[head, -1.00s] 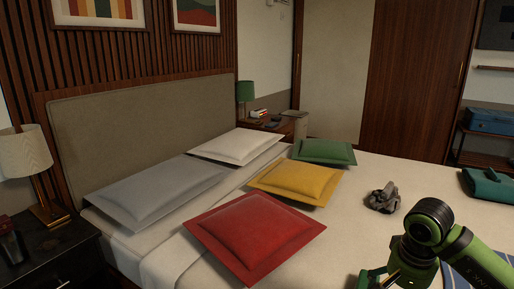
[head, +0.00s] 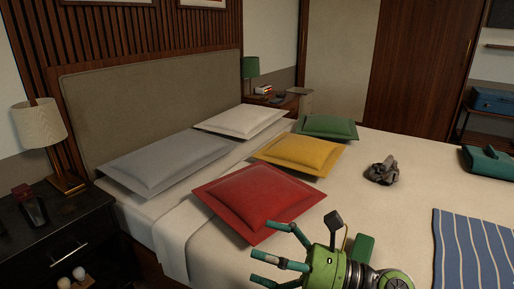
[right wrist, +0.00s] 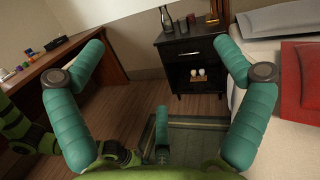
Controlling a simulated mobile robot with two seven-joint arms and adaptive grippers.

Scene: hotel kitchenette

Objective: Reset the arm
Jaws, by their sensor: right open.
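My right gripper (head: 266,252) is in the lower middle of the head view, in front of the red pillow. Its green fingers are spread and point left. Nothing is held. My left gripper is not seen in the head view. A green arm part at the left edge of the right wrist view is mine, but its gripper cannot be made out.
A bed (head: 405,222) carries red (head: 260,197), yellow (head: 300,153), green (head: 327,126), grey (head: 165,162) and white (head: 241,119) pillows. A small grey item (head: 382,172) and striped cloth (head: 470,250) lie right. A dark nightstand (head: 62,235) with a lamp (head: 43,128) stands left.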

